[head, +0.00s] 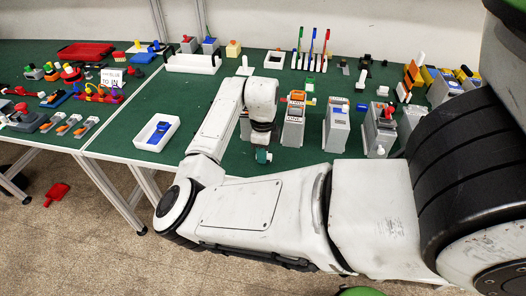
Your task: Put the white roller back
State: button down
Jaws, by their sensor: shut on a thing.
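My gripper (262,156) points down over the front part of the green table, left of the grey boxes. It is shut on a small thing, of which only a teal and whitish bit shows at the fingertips. I cannot tell from this view whether that is the white roller. The arm hides part of the table and a grey box behind it.
Grey boxes with coloured tops (293,122) stand right of my gripper. A white tray (170,121) with a blue item lies to the left. Another white tray (193,64) and several upright coloured sticks (312,48) stand farther back. Bare green table lies between the trays.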

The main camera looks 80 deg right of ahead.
jog(key=shift+f, duration=0.4)
jog(key=shift+f, duration=0.1)
jog(key=c, duration=0.9)
grip_release()
notch_tip(320, 180, up, 12)
jog(key=shift+r+b, duration=0.15)
jog(key=shift+b, duration=0.6)
